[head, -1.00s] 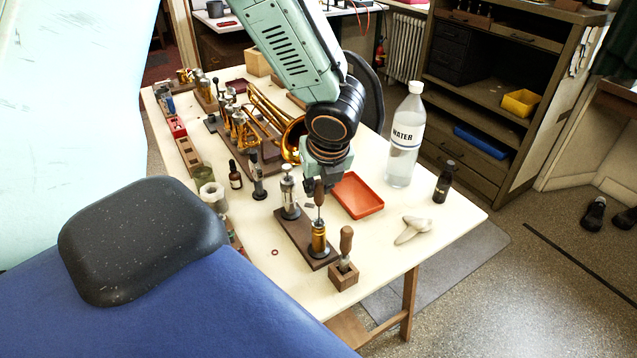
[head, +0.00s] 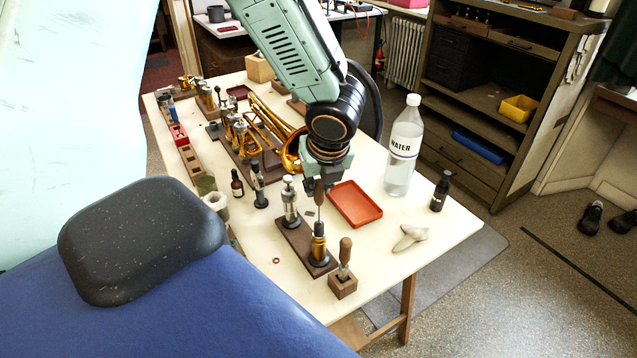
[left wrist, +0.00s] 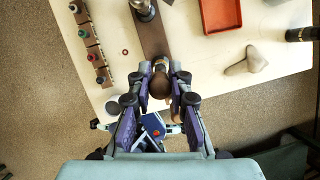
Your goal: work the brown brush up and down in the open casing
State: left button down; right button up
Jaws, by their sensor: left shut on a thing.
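The brown brush (head: 319,192) stands upright with its wooden handle at the top and a thin shaft below it. My left gripper (head: 320,184) is shut on the handle; in the left wrist view the round handle end (left wrist: 159,86) sits between the two fingers. The open casing (head: 319,246) is a brass tube standing upright on the near end of a dark wooden board (head: 297,240). The brush shaft runs down to the casing's mouth; how deep its lower end sits is hidden. My right gripper is not in view.
A silver-topped casing (head: 290,205) stands on the same board. A wooden-handled tool (head: 344,262) stands in a small block close by.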

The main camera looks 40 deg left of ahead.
aim_at(319, 198)
pick_arm(q)
jog(key=shift+f+b, duration=1.5)
jog(key=shift+f, duration=0.35)
jog(key=shift+r+p, duration=1.95)
jog(key=shift+r, duration=0.05)
jog(key=shift+f, duration=0.1)
jog(key=shift+f+b, duration=1.7)
jog(key=shift+f, duration=0.2)
jog(key=shift+r+p, duration=0.75)
jog(key=shift+r, duration=0.05)
jog(key=shift+r+p, duration=1.1)
jog(key=shift+r, duration=0.05)
